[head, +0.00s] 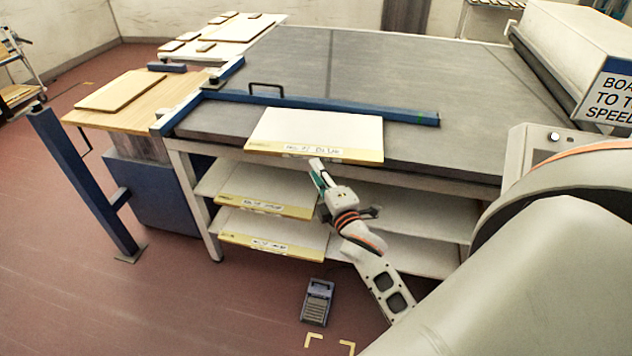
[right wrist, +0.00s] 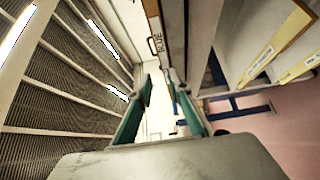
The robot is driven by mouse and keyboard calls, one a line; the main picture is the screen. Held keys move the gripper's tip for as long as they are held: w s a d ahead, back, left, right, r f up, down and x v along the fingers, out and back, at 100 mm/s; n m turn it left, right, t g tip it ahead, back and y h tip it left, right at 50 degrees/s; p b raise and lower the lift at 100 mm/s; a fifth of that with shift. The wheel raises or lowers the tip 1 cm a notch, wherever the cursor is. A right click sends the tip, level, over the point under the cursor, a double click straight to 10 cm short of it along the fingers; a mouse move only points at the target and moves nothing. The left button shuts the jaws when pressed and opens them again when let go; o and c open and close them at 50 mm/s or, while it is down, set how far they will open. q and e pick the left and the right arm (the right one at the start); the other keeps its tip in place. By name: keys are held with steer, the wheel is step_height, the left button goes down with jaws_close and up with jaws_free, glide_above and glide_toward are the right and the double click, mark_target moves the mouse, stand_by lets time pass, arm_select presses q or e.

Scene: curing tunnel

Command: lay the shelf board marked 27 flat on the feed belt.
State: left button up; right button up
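A white board with a yellowish front edge (head: 320,130) lies flat on the grey belt surface (head: 440,150), its front edge along the belt's near edge. Its front label seems to end in "BLUE"; I cannot read the number surely. The labelled edge (right wrist: 153,15) also shows in the right wrist view, beyond the fingers. Two similar labelled boards, an upper (head: 265,204) and a lower (head: 270,246), lie on shelves below; their labels are too small to read. My right gripper (head: 317,168) is just below the top board's front edge; its teal fingers (right wrist: 158,95) are apart with nothing held. My left gripper is out of view.
A blue rail (head: 400,115) crosses the belt behind the board. A machine (head: 590,50) stands at the right. A wooden side table (head: 130,120) and blue post (head: 85,180) are at the left. A pedal (head: 317,302) lies on the floor.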

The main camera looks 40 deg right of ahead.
steer(key=s+a+f+m+g+y, duration=0.6)
steer(key=s+a+f+m, duration=0.4)
steer(key=s+a+f, duration=0.9)
steer(key=s+f+y, duration=0.1)
steer(key=s+f, duration=0.2)
steer(key=shift+a+f+m+g, duration=0.3)
steer(key=shift+a+f+g, duration=0.1)
